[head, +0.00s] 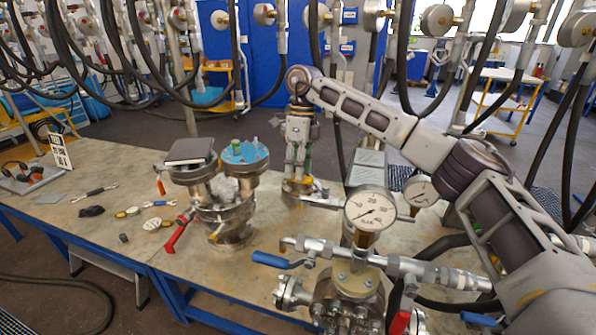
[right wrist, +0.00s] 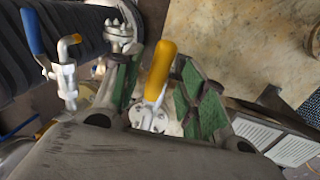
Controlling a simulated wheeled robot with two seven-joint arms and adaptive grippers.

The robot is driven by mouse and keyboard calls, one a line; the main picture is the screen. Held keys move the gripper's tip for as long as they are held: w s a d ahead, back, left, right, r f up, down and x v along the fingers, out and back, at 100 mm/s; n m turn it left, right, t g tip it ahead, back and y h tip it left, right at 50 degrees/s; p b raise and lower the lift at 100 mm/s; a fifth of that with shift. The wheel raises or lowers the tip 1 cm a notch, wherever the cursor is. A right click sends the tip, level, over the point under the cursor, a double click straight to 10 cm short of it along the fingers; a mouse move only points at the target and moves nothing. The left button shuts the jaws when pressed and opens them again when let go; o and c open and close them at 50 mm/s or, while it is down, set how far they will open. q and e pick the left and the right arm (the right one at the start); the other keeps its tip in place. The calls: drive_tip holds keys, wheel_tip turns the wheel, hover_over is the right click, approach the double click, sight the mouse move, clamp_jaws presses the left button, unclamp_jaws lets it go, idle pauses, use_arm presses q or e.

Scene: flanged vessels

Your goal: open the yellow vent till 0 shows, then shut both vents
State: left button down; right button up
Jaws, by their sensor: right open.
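My right gripper (head: 297,172) points down over a flanged fitting (head: 300,192) at the back of the bench. In the right wrist view its green-padded fingers (right wrist: 157,88) are open, one on each side of the yellow vent handle (right wrist: 160,66). I cannot tell whether they touch it. A blue handle (right wrist: 32,32) on a small valve with a yellow-tipped spout shows at the left there. A pressure gauge (head: 370,208) stands over the front vessel (head: 348,295); its needle points to the lower left, low on the scale. My left gripper is not in view.
A blue-handled valve (head: 270,260) is on the front pipework. A second gauge (head: 419,191) stands behind it. Flanged vessels with a red handle (head: 178,232) stand at mid-bench. Tools lie on the left of the bench (head: 110,165). Black hoses hang above.

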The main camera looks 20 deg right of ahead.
drive_tip(key=shift+s+f, duration=0.1)
drive_tip(key=shift+f, duration=0.55)
drive_tip(key=shift+a, duration=0.1)
clamp_jaws()
